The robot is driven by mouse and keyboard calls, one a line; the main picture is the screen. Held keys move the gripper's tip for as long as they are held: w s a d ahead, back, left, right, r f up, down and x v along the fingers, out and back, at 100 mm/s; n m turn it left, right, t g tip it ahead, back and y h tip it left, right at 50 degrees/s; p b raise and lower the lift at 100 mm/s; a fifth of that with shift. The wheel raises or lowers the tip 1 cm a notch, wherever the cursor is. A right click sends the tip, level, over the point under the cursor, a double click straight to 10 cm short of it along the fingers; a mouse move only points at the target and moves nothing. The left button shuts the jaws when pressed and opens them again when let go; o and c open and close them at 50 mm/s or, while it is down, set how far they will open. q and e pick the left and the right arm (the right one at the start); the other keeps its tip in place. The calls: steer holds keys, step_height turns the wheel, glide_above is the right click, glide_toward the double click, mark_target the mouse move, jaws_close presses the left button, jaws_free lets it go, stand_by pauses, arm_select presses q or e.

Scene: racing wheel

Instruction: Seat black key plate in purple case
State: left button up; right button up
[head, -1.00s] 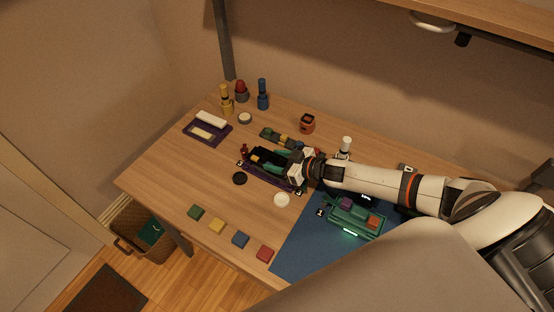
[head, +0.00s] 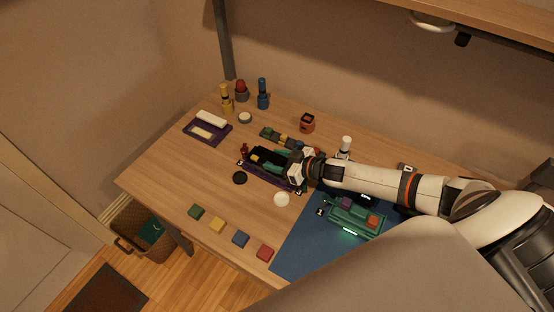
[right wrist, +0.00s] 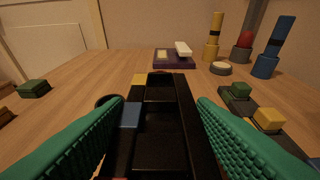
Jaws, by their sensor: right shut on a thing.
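The purple case (head: 262,182) lies on the wooden desk, left of the blue mat. My right gripper (head: 272,161) reaches over it from the right, its green fingers pointing left. The fingers are shut on the black key plate (head: 262,153), which is at the case; from here I cannot tell whether it is fully down. In the right wrist view the black plate (right wrist: 165,125) lies lengthwise between the two green fingers (right wrist: 155,135). Blue and yellow patches show along its left side. The case is mostly hidden there. My left gripper is out of view.
Green, yellow, blue and red blocks (head: 240,240) lie along the front edge. A black disc (head: 240,178) and a white disc (head: 281,199) lie near the case. A strip with coloured blocks (head: 278,138) is behind it. A green device (head: 355,219) sits on the blue mat (head: 298,245).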

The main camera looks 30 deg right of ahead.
steer(key=shift+f+b, duration=0.8)
steer(key=shift+f, duration=0.35)
steer(key=o, duration=1.1)
steer(key=v, duration=1)
steer(key=shift+s+b, duration=0.1)
steer(key=shift+b, duration=0.25)
steer(key=shift+v, duration=0.95)
